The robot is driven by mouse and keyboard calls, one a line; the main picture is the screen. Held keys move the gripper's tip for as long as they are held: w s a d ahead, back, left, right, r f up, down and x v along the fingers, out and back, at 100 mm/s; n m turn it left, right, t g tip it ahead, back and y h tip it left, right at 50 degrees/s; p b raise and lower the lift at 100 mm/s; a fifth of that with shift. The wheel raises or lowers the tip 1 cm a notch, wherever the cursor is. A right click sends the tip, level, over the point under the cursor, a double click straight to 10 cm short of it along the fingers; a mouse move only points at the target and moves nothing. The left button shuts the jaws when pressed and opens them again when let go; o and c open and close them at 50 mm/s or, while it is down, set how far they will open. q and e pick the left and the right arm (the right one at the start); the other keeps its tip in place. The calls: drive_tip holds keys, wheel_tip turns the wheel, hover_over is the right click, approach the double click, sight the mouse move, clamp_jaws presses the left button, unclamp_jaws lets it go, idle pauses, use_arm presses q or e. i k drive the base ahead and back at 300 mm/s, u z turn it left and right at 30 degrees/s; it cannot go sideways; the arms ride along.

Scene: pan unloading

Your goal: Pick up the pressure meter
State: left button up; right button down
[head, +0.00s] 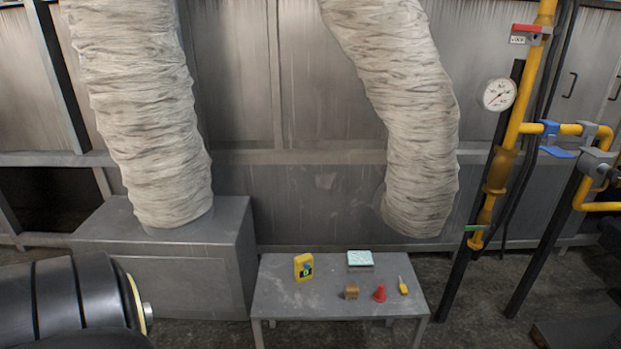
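A small yellow handheld meter (304,267) with a dark face and a green patch stands near the back left of the low grey table (275,297). Its markings are too small to read, so I cannot tell for certain that it is the pressure meter. A round white dial gauge (498,95) is mounted by the yellow pipe at the right. Neither of my grippers is in view, and nothing touches the yellow meter.
The table also holds a pale-topped box (360,259), a small brown block (351,291), a red cone-shaped item (379,293) and a yellow-handled tool (402,287). A grey metal box (180,275) stands left of the table. The table's front left is clear.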

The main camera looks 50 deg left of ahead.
sight(301, 276)
drive_tip(key=u, duration=1.65)
